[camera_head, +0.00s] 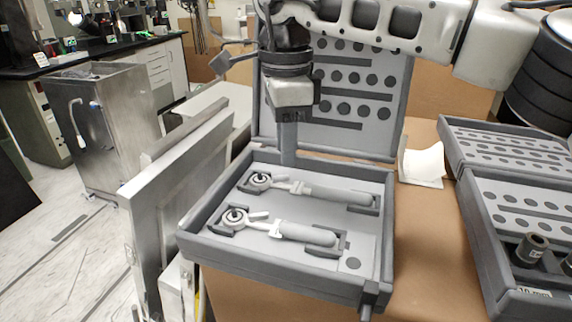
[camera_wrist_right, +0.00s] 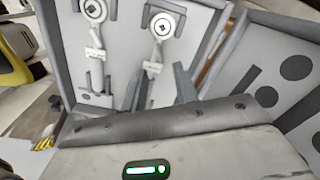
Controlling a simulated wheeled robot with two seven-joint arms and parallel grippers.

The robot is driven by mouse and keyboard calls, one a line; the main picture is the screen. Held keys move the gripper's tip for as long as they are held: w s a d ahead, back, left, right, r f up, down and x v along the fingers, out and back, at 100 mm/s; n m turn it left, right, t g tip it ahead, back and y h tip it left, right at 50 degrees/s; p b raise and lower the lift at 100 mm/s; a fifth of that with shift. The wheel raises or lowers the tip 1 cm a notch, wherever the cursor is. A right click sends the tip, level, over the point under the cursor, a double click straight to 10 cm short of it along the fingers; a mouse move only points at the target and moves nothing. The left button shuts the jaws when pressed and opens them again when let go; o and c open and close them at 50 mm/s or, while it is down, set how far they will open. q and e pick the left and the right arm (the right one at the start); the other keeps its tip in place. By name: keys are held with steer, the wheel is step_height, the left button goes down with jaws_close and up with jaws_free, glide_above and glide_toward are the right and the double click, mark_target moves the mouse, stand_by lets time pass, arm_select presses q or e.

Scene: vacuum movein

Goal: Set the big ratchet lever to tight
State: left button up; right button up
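Two ratchets lie side by side in the open grey tool case (camera_head: 330,286). The far ratchet (camera_head: 320,192) looks the longer, so I take it as the big one; its round head (camera_head: 260,181) is at the left. The near ratchet (camera_head: 285,230) lies parallel in front. The lever setting on the big ratchet's head is too small to tell. In the right wrist view, ratchet heads show at the top, one at left (camera_wrist_right: 95,11) and one at right (camera_wrist_right: 163,25). My right gripper (camera_head: 288,160) points down above the case's back part, empty, with its fingers (camera_wrist_right: 160,82) apart. My left gripper is out of view.
The case's raised lid (camera_head: 360,85) stands behind my right gripper. A second case (camera_head: 482,240) with sockets is at the right on the brown table (camera_head: 425,215). White paper (camera_head: 422,165) lies between them. A metal panel (camera_head: 180,180) stands at the left.

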mark_target(286, 175)
steer(key=shift+f, duration=2)
jaws_close()
steer(key=m, duration=0.3)
steer(key=m+b, duration=0.1)
steer(key=m, duration=0.1)
steer(key=shift+s+m, duration=0.4)
steer(key=m, duration=0.1)
steer(key=m+b, duration=0.1)
steer(key=m, duration=0.3)
steer(key=shift+s+a, duration=0.25)
steer(key=shift+s, duration=0.1)
steer(key=shift+m, duration=0.3)
